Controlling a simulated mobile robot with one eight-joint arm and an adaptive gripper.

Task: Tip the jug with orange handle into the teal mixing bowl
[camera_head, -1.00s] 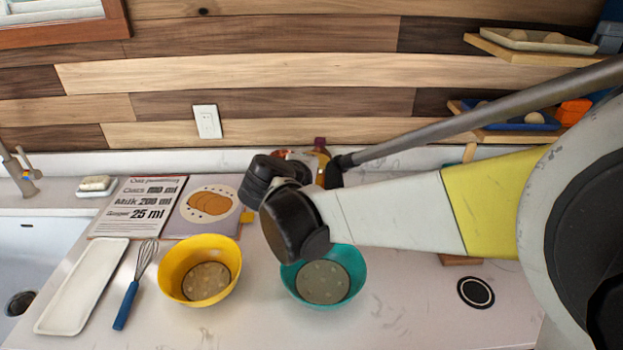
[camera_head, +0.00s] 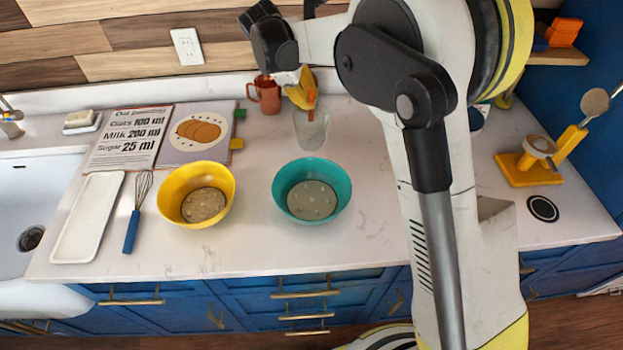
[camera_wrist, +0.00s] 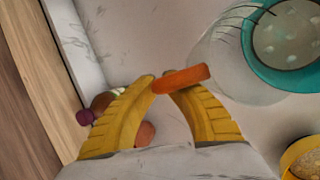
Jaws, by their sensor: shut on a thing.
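The jug with orange handle (camera_head: 312,130) is see-through and looks about upright, just behind the teal mixing bowl (camera_head: 346,203). My gripper (camera_head: 305,98) has yellow fingers and is shut on the jug's handle. In the wrist view, the orange handle (camera_wrist: 185,78) lies at the tips of my gripper (camera_wrist: 163,85). The clear jug wall (camera_wrist: 228,72) overlaps the edge of the teal bowl (camera_wrist: 255,62) there. The bowl holds a pale speckled disc-like content. I cannot tell whether the jug touches the counter or what is in it.
A yellow bowl (camera_head: 167,187) stands left of the teal one, with a whisk (camera_head: 134,220) and white tray (camera_head: 85,225) beyond. An open recipe book (camera_head: 130,137) and a reddish mug (camera_head: 265,95) are behind. A yellow stand (camera_head: 520,172) is at right.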

